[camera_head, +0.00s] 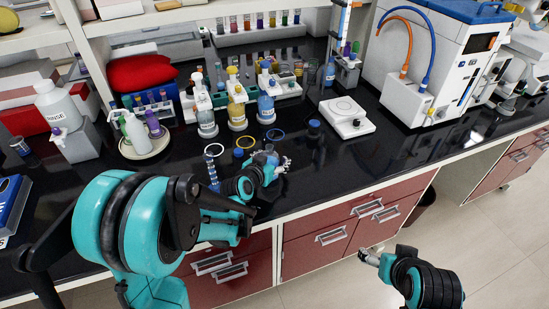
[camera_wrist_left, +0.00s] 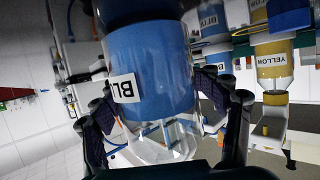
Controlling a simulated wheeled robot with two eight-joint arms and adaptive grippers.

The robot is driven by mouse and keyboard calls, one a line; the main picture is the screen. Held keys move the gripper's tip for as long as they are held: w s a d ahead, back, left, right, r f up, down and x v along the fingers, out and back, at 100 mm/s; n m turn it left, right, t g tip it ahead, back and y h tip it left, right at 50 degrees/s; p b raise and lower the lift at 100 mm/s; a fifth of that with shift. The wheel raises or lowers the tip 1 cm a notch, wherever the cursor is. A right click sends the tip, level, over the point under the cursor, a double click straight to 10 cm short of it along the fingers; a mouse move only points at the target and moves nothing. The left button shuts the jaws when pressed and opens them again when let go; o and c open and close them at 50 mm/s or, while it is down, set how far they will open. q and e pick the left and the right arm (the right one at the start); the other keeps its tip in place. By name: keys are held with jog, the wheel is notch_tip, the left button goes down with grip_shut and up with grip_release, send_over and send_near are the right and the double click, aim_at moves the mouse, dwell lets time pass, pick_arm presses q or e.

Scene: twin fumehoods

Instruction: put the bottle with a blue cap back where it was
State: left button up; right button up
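A bottle with blue contents and a label starting "BL" (camera_wrist_left: 150,70) fills the middle of the left wrist view, between the two fingers of my left gripper (camera_wrist_left: 160,110). The fingers press in on both sides of it. Its clear glass end shows low in that view; I cannot make out its cap there. In the head view my left gripper (camera_head: 272,163) is low over the black bench near its front edge, and the bottle is mostly hidden by it. My right gripper (camera_head: 370,257) hangs in front of the cabinets, holding nothing visible; its finger opening is unclear.
White, yellow and blue rings (camera_head: 275,135) lie on the bench (camera_head: 370,165). Behind them stand dispensing bottles labelled white (camera_head: 207,124), yellow (camera_head: 237,115) and blue (camera_head: 266,109). A white balance (camera_head: 346,117) is to the right. A slim cylinder (camera_head: 212,172) stands left of my gripper.

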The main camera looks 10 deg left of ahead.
pick_arm(q)
jog(key=shift+r, duration=0.25)
jog(key=p+v, duration=0.4)
jog(key=v, duration=0.7)
jog(key=shift+s+a+r, duration=0.1)
jog(key=shift+s, duration=0.25)
jog(key=s+r+n+g+y, duration=0.1)
jog(key=s+g, duration=0.5)
jog(key=s, duration=1.1)
jog(key=shift+s+n+y, duration=0.35)
jog(key=shift+n+y, duration=0.25)
jog(key=shift+y, duration=0.2)
